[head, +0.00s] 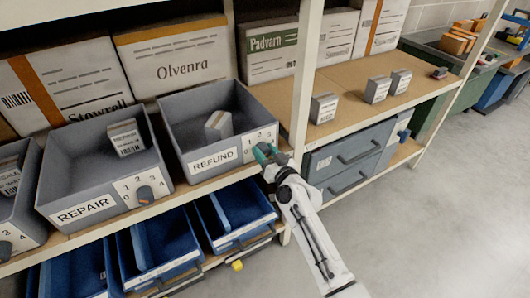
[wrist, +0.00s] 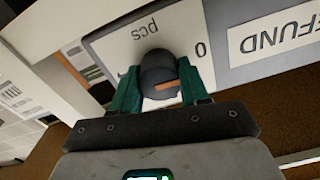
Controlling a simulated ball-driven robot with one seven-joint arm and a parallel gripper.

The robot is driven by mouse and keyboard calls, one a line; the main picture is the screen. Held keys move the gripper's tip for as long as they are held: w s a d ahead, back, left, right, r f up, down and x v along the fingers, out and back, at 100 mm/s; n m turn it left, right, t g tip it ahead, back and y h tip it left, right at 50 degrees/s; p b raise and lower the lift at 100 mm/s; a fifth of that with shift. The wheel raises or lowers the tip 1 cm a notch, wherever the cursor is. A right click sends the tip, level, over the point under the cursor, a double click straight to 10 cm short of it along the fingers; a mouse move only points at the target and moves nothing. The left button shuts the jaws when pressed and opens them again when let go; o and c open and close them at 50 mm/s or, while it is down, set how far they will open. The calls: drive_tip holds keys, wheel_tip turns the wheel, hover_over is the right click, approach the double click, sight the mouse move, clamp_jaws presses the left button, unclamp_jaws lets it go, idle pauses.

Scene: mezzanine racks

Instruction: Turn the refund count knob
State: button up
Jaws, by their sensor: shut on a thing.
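The grey refund bin (head: 172,126) stands on the shelf with a REFUND label (head: 214,160) and a white numbered dial plate (head: 262,135) at its front right corner. My gripper (head: 268,154) has its green fingers at this plate and hides the knob in the head view. In the wrist view the dark round refund count knob (wrist: 158,68) sits between the two fingers, which are shut on it. An orange-brown mark shows on the knob. A 0 is visible on the plate to its right; other digits are partly hidden there. A small box (head: 218,125) lies in the bin.
The repair bin (head: 60,170) with its own knob (head: 145,195) is to the left. Blue bins (head: 235,230) sit below. A white rack post (head: 307,75) stands close to my gripper. Small boxes (head: 323,108) stand on the right shelf. The floor at right is clear.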

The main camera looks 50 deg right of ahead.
drive_tip(key=m, duration=0.4)
drive_tip(key=shift+d+f+m, duration=0.1)
drive_tip(key=shift+m, duration=2.2)
drive_tip(key=o, duration=1.1)
drive_tip(key=shift+c, duration=0.2)
drive_tip(key=v, duration=1.1)
drive_tip(key=shift+b, duration=0.4)
